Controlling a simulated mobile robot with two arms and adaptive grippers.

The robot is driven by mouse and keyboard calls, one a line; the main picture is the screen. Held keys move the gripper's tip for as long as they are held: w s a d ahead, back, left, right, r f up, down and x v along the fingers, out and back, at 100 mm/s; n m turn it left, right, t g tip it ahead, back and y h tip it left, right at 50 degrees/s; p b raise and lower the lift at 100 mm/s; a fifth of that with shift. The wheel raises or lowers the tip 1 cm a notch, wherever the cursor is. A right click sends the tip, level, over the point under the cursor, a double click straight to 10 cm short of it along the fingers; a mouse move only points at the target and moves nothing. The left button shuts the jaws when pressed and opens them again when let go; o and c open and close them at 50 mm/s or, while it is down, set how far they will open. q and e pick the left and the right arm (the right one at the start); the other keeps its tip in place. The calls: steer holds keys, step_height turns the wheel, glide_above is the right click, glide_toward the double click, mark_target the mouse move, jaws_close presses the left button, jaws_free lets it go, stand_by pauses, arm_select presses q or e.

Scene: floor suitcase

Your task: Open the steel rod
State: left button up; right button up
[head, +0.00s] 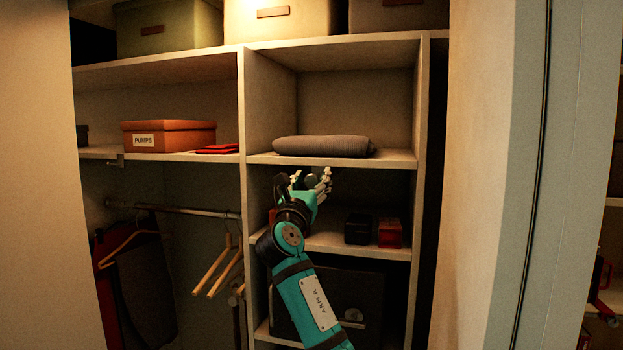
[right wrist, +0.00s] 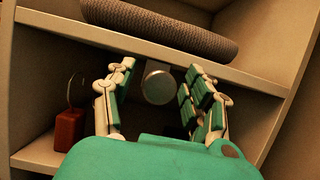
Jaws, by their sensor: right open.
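A short steel rod with a round, pale end face (right wrist: 158,84) sticks out under a shelf in the right wrist view. In the head view a small dark round form (head: 311,183) shows at the same place, between my fingers. My right gripper (head: 312,180) is open in front of the middle compartment, just below the shelf edge. In the right wrist view its two fingers (right wrist: 158,92) stand on either side of the rod's end, with gaps between. The rest of the rod is hidden in shadow behind its end. My left gripper is not in view.
A folded grey cloth (head: 323,146) lies on the shelf (head: 400,159) just above my gripper. A black box (head: 358,229) and a red box (head: 390,233) stand on the shelf below. A clothes rail (head: 185,210) with hangers is at the left.

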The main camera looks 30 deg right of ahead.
jaws_close()
steer(key=shift+a+f, duration=0.1)
steer(key=shift+a, duration=0.05)
stand_by(0.4)
